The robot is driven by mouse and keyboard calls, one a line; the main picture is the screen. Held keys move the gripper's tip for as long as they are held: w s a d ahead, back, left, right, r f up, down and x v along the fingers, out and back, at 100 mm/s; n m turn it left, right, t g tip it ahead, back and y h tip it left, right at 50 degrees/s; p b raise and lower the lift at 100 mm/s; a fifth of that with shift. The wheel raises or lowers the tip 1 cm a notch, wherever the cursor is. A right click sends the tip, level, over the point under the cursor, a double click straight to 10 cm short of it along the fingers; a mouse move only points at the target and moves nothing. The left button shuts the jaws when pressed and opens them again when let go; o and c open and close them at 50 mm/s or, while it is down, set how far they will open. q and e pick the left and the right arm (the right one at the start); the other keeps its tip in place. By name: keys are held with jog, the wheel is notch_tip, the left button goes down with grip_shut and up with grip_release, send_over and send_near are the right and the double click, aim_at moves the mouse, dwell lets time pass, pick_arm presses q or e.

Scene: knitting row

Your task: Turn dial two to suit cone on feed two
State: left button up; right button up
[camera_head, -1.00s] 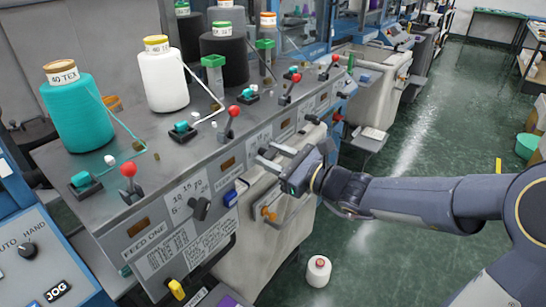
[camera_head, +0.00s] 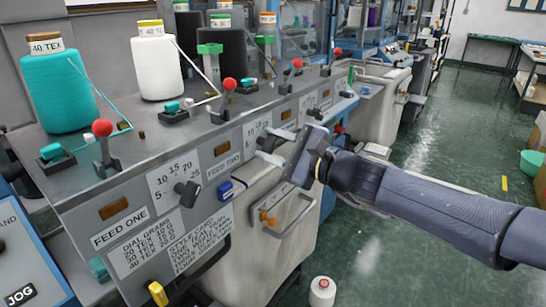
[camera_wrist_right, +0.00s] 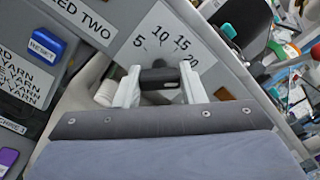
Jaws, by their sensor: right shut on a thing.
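Dial two is a dark knob (camera_wrist_right: 160,78) below a white scale (camera_wrist_right: 168,40) marked 5, 10, 15, 20 in the right wrist view. My right gripper (camera_wrist_right: 160,88) is shut on the knob, one pale finger each side. In the head view the right gripper (camera_head: 276,146) reaches the front panel by the FEED TWO label (camera_head: 223,163), and the knob is mostly hidden. The white cone (camera_head: 157,66) with a yellow-topped label stands behind feed two; its label appears to read 40. A card with dial settings (camera_head: 147,244) is on the panel, its lines too small to read surely. My left gripper is not in view.
Dial one (camera_head: 188,194) sits left of dial two, with a blue RESET button (camera_head: 225,190) between. A teal cone (camera_head: 58,92) stands at feed one. Red-knobbed levers stand along the top. A white cone (camera_head: 321,291) is on the floor. The aisle at right is open.

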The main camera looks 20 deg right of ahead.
jog(key=shift+n, duration=0.3)
jog(key=shift+b, duration=0.3)
jog(key=o, duration=1)
jog(key=v, duration=0.7)
jog(key=shift+s+d, duration=0.25)
jog(key=shift+s, duration=0.1)
